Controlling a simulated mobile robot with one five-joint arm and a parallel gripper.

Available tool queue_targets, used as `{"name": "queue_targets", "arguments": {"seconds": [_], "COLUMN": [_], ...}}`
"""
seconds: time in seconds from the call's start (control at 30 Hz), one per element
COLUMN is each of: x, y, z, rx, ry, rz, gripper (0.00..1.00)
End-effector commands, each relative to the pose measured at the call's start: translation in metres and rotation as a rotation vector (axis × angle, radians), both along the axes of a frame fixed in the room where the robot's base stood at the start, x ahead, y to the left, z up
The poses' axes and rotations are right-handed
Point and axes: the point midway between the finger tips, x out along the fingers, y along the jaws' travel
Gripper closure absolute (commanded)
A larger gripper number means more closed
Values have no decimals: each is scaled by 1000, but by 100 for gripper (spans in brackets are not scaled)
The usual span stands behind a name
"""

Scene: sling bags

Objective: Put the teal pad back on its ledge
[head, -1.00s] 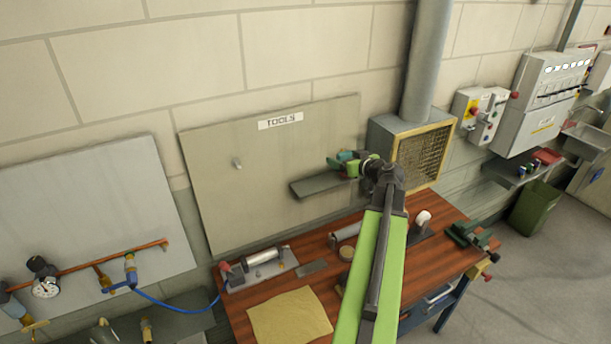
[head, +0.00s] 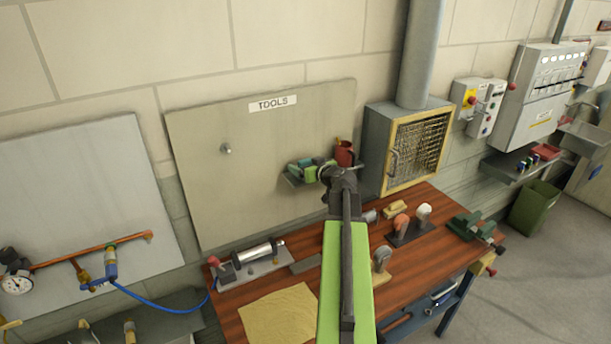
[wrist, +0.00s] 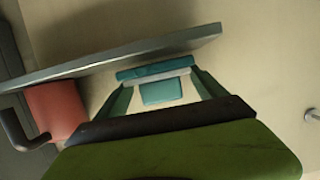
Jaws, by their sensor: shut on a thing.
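The teal pad (wrist: 162,91) is between the green fingers of my gripper (wrist: 160,88) in the wrist view, with a pale strip across it. In the head view my gripper (head: 308,169) is at the grey ledge (head: 291,181) on the tool board, over its left part. The ledge (wrist: 120,57) crosses the upper wrist view, close to the pad; I cannot tell whether they touch. My gripper is shut on the pad. In the head view my fingers and wrist partly hide the pad and ledge.
A red mug (head: 344,152) with a dark handle stands at the ledge's right end, close to my wrist. A yellow-framed heater box (head: 410,150) is to the right. The wooden bench (head: 410,265) below holds several tools and a tan cloth (head: 280,318).

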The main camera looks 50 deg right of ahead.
Motion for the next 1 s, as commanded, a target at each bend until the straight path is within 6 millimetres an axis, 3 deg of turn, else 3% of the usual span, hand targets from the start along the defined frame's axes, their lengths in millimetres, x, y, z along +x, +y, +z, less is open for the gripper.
{"name": "queue_targets", "arguments": {"seconds": [0.03, 0.37, 0.4, 0.53, 1.0], "x": [0, -1, -1, -1, -8], "y": [0, -1, -1, -1, 4], "z": [-12, -11, -11, -10, 0], "rx": [0, 0, 0, 0, 0], "ry": [0, 0, 0, 0, 0], "rz": [0, -1, -1, -1, -2], "gripper": [59, 59, 18, 1, 0]}}
